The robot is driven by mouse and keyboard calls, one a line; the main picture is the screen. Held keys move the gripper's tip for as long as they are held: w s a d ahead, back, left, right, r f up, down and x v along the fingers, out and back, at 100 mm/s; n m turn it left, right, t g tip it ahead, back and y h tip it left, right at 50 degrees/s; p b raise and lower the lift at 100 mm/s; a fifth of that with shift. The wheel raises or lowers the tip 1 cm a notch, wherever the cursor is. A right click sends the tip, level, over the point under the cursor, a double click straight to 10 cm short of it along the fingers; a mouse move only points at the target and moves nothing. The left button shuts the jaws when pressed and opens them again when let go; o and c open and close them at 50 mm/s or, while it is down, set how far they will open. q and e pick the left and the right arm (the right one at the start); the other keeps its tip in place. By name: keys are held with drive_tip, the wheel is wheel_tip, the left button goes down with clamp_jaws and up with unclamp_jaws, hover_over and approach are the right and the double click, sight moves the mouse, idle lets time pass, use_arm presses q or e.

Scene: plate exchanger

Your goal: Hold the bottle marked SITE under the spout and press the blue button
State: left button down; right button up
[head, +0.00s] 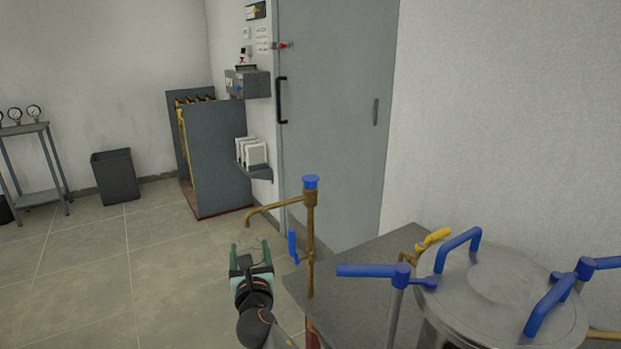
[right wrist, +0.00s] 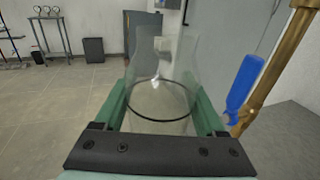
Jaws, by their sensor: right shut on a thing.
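My right gripper (head: 252,254) is shut on a clear, see-through bottle (right wrist: 160,85), which shows a dark ring around it in the right wrist view. No marking on the bottle can be read, and in the head view it is barely visible. A brass standpipe (head: 310,228) carries a thin curved spout (head: 265,209) pointing left. The bottle is below the spout's height; whether it is straight under the spout's end, I cannot tell. A blue button (head: 311,181) caps the standpipe. My left gripper is not in view.
A blue lever (head: 292,246) hangs beside the standpipe, and also shows in the right wrist view (right wrist: 244,83). A grey bench (head: 345,270) and a steel vessel (head: 485,280) with blue handles stand at right. The floor at left is open, with a bin (head: 115,176) far back.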

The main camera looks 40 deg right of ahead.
drive_tip(key=shift+a, duration=0.1)
idle(0.5)
